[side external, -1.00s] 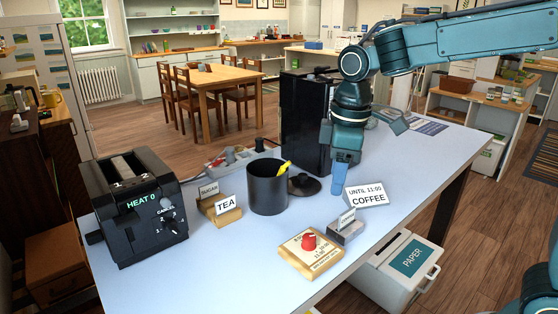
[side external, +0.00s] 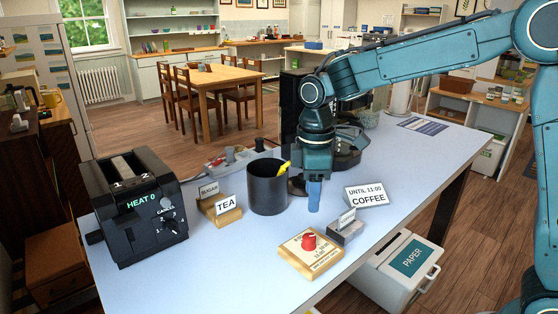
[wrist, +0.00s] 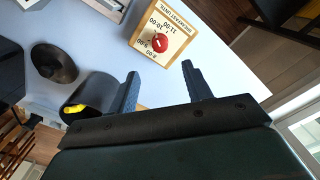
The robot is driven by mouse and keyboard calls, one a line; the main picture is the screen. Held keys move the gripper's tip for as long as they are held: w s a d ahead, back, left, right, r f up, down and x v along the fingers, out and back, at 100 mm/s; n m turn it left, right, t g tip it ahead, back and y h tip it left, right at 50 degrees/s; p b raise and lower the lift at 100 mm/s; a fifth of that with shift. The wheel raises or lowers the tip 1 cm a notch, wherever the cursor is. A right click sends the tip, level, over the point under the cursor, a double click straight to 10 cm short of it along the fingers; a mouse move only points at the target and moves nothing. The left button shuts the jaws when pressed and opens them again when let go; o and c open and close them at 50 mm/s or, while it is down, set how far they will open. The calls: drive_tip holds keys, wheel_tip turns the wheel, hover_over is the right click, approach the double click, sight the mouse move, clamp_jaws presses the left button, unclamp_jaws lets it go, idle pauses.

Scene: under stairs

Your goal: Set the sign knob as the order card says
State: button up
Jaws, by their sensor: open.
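The sign is a wooden board (side external: 328,262) with a white face near the table's front edge. Its red knob (side external: 309,241) stands in the middle. In the wrist view the sign (wrist: 184,37) reads "BREAKFAST UNTIL" with times from 8:00 to 11:00 around the red knob (wrist: 160,42). I cannot tell which time the knob points to. The order card (side external: 368,196) reads "UNTIL 11:00 COFFEE" and leans on the table to the right. My gripper (side external: 314,208) is open and empty, above the table behind the sign; its fingertips (wrist: 160,70) point toward the knob.
A small grey block with a label (side external: 346,231) stands close to the sign's right. A black canister (side external: 267,190), a wooden TEA holder (side external: 226,217) and a black toaster (side external: 135,205) stand to the left. The table's front left is clear.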

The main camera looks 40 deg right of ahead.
sight(309, 236)
wheel_tip(309, 236, down, 12)
drive_tip(key=shift+r, duration=0.1)
idle(0.5)
drive_tip(key=c, duration=1)
